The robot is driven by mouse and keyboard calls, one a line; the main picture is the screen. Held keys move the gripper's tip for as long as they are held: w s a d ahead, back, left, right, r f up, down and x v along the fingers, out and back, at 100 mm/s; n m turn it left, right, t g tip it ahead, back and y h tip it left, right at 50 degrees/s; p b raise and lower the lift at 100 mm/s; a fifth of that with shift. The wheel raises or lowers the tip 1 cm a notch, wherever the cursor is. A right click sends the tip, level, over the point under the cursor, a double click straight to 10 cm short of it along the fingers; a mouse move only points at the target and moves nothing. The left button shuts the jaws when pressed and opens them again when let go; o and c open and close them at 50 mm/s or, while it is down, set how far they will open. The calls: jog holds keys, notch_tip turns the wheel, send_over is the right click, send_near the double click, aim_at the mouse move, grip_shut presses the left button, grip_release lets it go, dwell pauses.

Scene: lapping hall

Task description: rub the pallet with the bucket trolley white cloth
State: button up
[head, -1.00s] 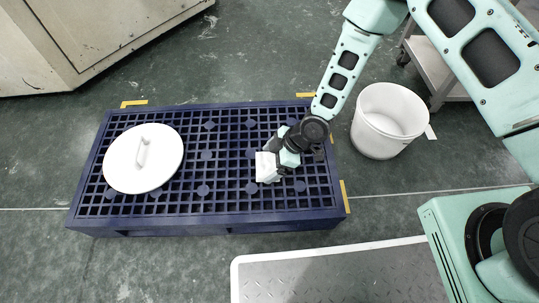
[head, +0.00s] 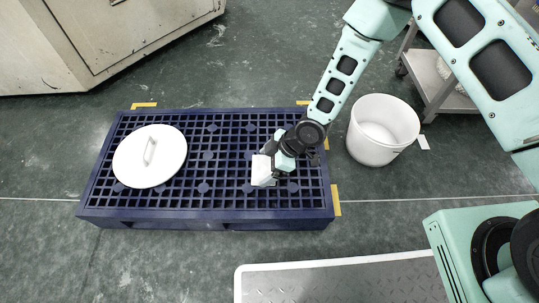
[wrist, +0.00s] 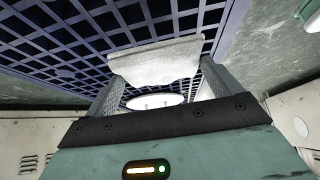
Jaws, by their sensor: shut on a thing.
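The dark blue grid-topped pallet (head: 205,215) lies on the floor left of centre. My gripper (head: 272,162) is over its right part, shut on the white cloth (head: 263,171). The cloth is at or just above the grid; I cannot tell whether it touches. In the wrist view, the cloth (wrist: 160,62) spans between both fingers of my gripper (wrist: 155,85), with the pallet grid (wrist: 75,45) beyond it. Part of the cloth is hidden by the gripper in the head view.
A round white lid with a handle (head: 133,168) lies on the pallet's left part. A white bucket (head: 375,150) stands right of the pallet. A grey trolley (head: 428,80) with whitish material on it is at upper right. A grey plate (head: 340,285) lies in front.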

jog(key=shift+r+p, duration=0.8)
jog(key=shift+r, duration=0.55)
